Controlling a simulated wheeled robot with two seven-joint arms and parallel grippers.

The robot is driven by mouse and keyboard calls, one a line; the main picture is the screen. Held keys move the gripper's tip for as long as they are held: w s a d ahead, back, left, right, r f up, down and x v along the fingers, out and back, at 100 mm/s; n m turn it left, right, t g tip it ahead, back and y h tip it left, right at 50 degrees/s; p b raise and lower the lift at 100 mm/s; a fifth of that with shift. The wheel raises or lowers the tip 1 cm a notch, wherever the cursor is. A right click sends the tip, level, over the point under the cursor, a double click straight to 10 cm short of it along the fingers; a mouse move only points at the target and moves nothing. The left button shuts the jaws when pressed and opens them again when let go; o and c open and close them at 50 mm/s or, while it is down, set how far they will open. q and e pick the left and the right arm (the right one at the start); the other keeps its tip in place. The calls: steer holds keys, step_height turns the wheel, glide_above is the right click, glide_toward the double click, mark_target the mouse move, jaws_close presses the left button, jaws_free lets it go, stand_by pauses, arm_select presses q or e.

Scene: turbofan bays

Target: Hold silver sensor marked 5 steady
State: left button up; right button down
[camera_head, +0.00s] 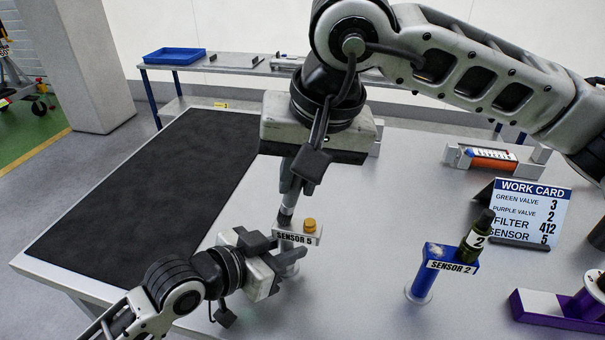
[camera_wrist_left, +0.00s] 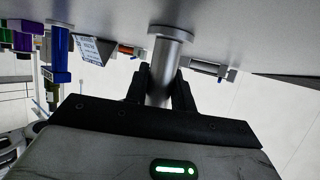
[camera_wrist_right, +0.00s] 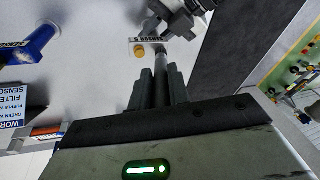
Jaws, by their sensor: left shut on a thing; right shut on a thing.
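The silver sensor marked SENSOR 5 (camera_head: 297,238) stands upright on the table, with a small yellow-orange cap (camera_head: 309,225) on top of its head. My left gripper (camera_head: 283,265) is shut around its silver post (camera_wrist_left: 170,55), below the label. The post's round base meets the table in the left wrist view. My right gripper (camera_head: 291,190) points down from above and is shut on a slim grey cylinder (camera_wrist_right: 161,70). The cylinder's lower end is at the sensor head, beside the cap; I cannot tell whether it touches or is seated.
A blue SENSOR 2 stand (camera_head: 424,283) holds a dark green bottle marked 2 (camera_head: 477,236) to the right. The work card (camera_head: 529,211) stands behind it. A purple holder (camera_head: 558,312) is at the right front. A black mat (camera_head: 150,190) covers the left side of the table.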

steer(key=shift+w+a, duration=0.15)
steer(key=shift+a, duration=0.45)
steer(key=shift+r, duration=0.1)
step_height(320, 180, up, 9)
stand_by(0.6)
stand_by(0.6)
arm_select(q)
steer(key=o, duration=0.9)
steer(key=shift+o, duration=0.2)
